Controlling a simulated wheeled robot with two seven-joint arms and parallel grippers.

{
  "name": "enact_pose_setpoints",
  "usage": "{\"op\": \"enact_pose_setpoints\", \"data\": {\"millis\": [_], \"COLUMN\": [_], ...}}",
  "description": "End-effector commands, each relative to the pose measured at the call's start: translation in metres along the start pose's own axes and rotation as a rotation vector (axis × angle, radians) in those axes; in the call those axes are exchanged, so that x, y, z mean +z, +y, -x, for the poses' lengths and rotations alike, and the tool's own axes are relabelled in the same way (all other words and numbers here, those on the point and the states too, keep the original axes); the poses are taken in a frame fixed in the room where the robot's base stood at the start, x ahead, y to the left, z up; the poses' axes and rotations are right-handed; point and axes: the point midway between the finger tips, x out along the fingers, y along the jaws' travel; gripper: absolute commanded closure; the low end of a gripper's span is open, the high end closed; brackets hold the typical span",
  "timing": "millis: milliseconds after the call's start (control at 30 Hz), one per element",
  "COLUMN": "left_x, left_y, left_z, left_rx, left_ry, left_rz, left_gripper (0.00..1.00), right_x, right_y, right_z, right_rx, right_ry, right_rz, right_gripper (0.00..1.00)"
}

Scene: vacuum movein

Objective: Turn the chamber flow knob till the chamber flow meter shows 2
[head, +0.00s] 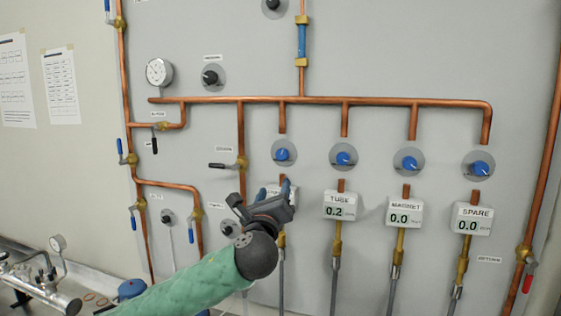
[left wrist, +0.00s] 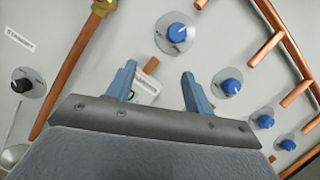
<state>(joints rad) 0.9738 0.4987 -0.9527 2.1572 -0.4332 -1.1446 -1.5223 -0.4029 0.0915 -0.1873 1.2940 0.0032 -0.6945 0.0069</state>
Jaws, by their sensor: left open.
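The chamber flow knob (head: 283,154), the leftmost of the row of blue knobs, sits on a grey disc on the wall panel. It shows in the left wrist view (left wrist: 177,32), beyond my fingertips. The chamber flow meter (head: 272,189) is the white box below it. My left gripper mostly covers this meter, so its reading is hidden. In the left wrist view a part of the white meter (left wrist: 146,90) shows between the fingers. My left gripper (head: 262,194) is open and empty, below the knob and apart from it. My right gripper is not in view.
To the right are the tube meter (head: 340,205) at 0.2, the magnet meter (head: 404,213) at 0.0 and the spare meter (head: 471,218) at 0.0, each below a blue knob. A copper manifold (head: 380,101) runs above. A black-handled valve (head: 225,165) sticks out left of the chamber knob.

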Motion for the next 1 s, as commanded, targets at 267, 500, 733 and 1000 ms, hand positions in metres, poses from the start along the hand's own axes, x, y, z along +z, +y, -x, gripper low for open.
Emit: {"op": "enact_pose_setpoints", "data": {"millis": [267, 500, 733, 1000], "left_x": [0.025, 0.029, 0.032, 0.031], "left_y": [-0.017, -0.018, -0.021, -0.021], "left_z": [-0.014, -0.028, -0.057, -0.084], "left_rx": [-0.046, -0.045, -0.045, -0.045], "left_ry": [-0.055, -0.057, -0.057, -0.056], "left_rz": [-0.142, -0.148, -0.148, -0.146], "left_gripper": [0.48, 0.48, 0.48, 0.48], "right_x": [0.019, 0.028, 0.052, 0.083], "right_y": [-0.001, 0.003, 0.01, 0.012], "right_z": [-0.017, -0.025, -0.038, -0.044], "right_rx": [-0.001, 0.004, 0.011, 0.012], "right_ry": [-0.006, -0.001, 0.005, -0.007], "right_rz": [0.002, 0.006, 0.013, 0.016], "right_gripper": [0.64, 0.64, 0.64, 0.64]}}
